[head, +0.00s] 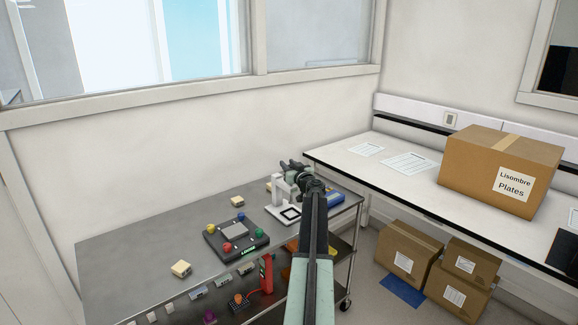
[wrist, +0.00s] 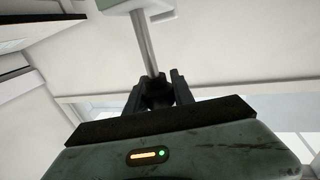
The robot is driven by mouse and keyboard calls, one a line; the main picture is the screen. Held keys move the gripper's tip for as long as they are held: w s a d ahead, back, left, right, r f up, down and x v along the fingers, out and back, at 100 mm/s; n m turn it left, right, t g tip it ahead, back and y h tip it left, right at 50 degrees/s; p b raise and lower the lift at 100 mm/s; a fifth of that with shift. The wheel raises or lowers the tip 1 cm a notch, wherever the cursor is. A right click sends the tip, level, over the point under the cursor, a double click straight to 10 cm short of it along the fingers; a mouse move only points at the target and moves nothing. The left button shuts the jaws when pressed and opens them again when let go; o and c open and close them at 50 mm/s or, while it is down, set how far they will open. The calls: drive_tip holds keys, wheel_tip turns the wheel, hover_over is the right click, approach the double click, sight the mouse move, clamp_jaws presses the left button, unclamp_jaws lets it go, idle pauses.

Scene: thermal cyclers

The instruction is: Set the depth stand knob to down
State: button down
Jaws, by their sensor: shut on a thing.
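The depth stand (head: 281,189) is a small white stand with a square frame at its base, at the back right of the metal cart. In the wrist view, a pale part of the stand (wrist: 138,4) shows at the top, with a metal rod (wrist: 146,45) running from it to my fingers. My gripper (head: 292,169) is at the top of the stand. In the wrist view, my gripper (wrist: 158,88) is shut around a dark piece at the rod's end, which looks like the knob. My fingers hide most of the knob, and its setting cannot be read.
A black device with coloured knobs (head: 236,236) sits on the cart (head: 130,255), left of the stand. A blue item (head: 335,198) lies to the right of it. Small cream blocks are spread on the cart. A white bench (head: 430,180) with a cardboard box (head: 475,170) stands at right.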

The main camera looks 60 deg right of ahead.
wheel_tip(320, 180, down, 6)
drive_tip(key=b, duration=0.6)
drive_tip(key=shift+f, duration=0.15)
drive_tip(key=c, duration=1.1)
unclamp_jaws()
drive_tip(key=shift+o, duration=0.2)
drive_tip(key=shift+s, duration=0.1)
drive_tip(key=v, duration=0.7)
drive_tip(key=shift+s+a, duration=0.25)
drive_tip(key=shift+a, duration=0.05)
drive_tip(key=shift+f, duration=0.1)
